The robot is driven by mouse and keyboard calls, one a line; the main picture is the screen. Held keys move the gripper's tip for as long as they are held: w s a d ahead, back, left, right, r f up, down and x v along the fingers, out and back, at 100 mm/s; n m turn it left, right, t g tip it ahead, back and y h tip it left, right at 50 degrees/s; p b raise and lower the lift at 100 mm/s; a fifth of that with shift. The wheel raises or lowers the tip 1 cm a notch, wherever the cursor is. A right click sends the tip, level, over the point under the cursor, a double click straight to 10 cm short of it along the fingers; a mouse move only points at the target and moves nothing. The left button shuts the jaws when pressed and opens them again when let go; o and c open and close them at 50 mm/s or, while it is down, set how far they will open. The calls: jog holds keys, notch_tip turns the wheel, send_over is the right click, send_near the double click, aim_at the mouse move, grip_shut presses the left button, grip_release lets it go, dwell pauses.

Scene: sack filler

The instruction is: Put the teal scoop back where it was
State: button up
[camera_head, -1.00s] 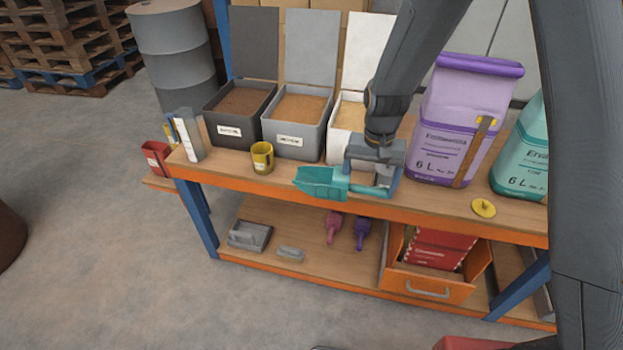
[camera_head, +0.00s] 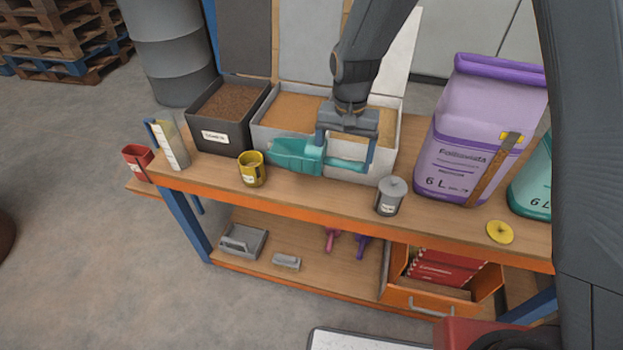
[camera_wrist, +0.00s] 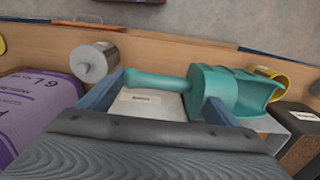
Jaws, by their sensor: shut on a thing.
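The teal scoop (camera_head: 298,155) is in my gripper (camera_head: 345,150), which is shut on its handle. In the head view the scoop is held level in front of the grey and white bins, with its bowl to the left. It also shows in the wrist view (camera_wrist: 232,90), with the handle between my two fingers (camera_wrist: 165,100) and the bowl to the right. The scoop hides part of the bins' front faces. I cannot tell its exact height above the bench.
On the bench (camera_head: 320,196) stand a dark bin (camera_head: 222,137), a yellow cup (camera_head: 252,170), a grey lidded canister (camera_head: 390,196), a purple sack (camera_head: 455,150) and a round yellow piece (camera_head: 500,232). A red cup (camera_head: 138,162) is at the left end. Bare wood lies along the front edge.

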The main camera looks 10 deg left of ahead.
jog(key=shift+w+f, duration=0.2)
jog(key=shift+f, duration=0.1)
jog(key=shift+f+p, duration=1.2)
jog(key=shift+f, duration=3.5)
jog(key=o, duration=1.9)
jog(key=shift+f, duration=0.15)
jog(key=shift+o, duration=0.2)
notch_tip(320, 180, up, 12)
jog(key=b, duration=0.3)
jog(key=shift+d+r, duration=0.1)
jog(key=shift+r, duration=0.1)
